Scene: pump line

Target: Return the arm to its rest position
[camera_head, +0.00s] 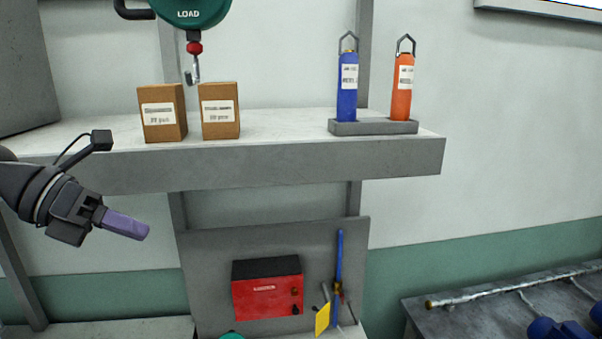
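My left arm comes in from the left edge. Its dark gripper (123,224) is in front of the shelf, just below the shelf's front edge, and points right and slightly down. A purple bar-like part sticks out of its end. I cannot tell whether this is the fingers seen side-on or a held piece, so whether it is open or shut is unclear. A camera with a cable sits above the wrist. Nothing else touches the gripper. My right gripper is not in view.
The shelf (290,165) holds two cardboard boxes (162,113) (219,111) and a rack (373,127) with blue (347,88) and orange (402,88) bottles. A green load balancer (190,12) hangs above. Below are a red box (268,290) and a bench (470,318).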

